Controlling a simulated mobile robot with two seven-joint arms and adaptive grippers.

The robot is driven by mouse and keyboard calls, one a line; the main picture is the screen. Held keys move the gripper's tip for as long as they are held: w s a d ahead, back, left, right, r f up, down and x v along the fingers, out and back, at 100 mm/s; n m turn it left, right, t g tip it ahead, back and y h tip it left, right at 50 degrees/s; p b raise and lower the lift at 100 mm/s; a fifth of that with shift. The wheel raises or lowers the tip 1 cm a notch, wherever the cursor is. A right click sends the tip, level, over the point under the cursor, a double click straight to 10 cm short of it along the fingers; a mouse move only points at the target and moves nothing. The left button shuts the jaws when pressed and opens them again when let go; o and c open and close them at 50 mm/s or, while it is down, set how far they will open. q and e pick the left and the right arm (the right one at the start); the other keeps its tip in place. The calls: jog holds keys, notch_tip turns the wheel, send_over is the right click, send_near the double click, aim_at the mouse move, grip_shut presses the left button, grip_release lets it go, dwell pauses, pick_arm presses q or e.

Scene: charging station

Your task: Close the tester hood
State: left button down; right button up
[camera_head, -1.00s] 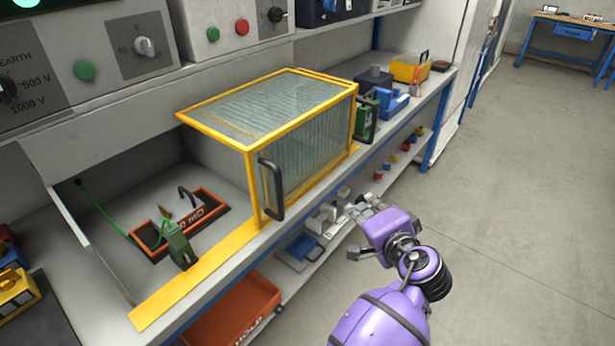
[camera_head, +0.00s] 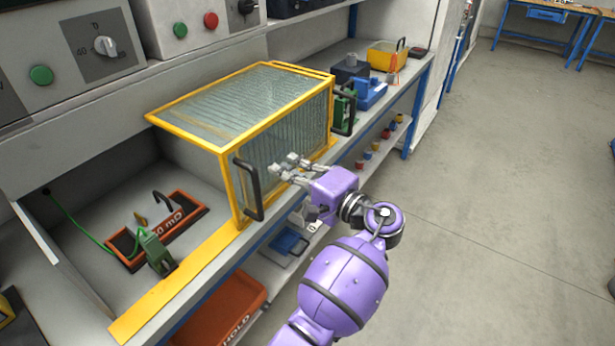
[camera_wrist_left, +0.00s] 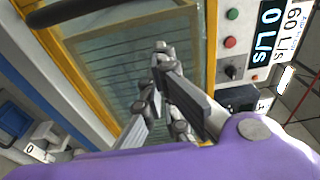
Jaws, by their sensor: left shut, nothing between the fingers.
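The tester hood (camera_head: 236,108) is a yellow frame with ribbed clear panels. It stands over the right part of the bench bay, and the left part of the bay is uncovered. Its black upright handle (camera_head: 249,190) is on the front face near the left edge. My left gripper (camera_head: 285,166) is shut and empty, in front of the hood's front panel and right of the handle. In the left wrist view the fingers (camera_wrist_left: 160,62) show before the ribbed panel (camera_wrist_left: 115,72), with a black bar, apparently the handle (camera_wrist_left: 70,11), at top left. My right gripper is not in view.
In the uncovered bay lie an orange-and-black block (camera_head: 165,228) and a green clamp (camera_head: 158,254) on a green cable. A yellow strip (camera_head: 180,285) runs along the bay's front edge. A green item (camera_head: 343,112) stands just right of the hood. The floor at right is clear.

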pick_arm(q)
jog(key=shift+s+a+p, duration=0.35)
jog(key=shift+s+a, duration=0.1)
jog(key=shift+s, duration=0.45)
jog(key=shift+s+a+p, duration=0.35)
jog(key=shift+s+a, duration=0.05)
jog(key=shift+s, duration=0.45)
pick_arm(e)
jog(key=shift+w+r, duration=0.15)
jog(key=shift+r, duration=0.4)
pick_arm(q)
jog(key=shift+a, duration=0.1)
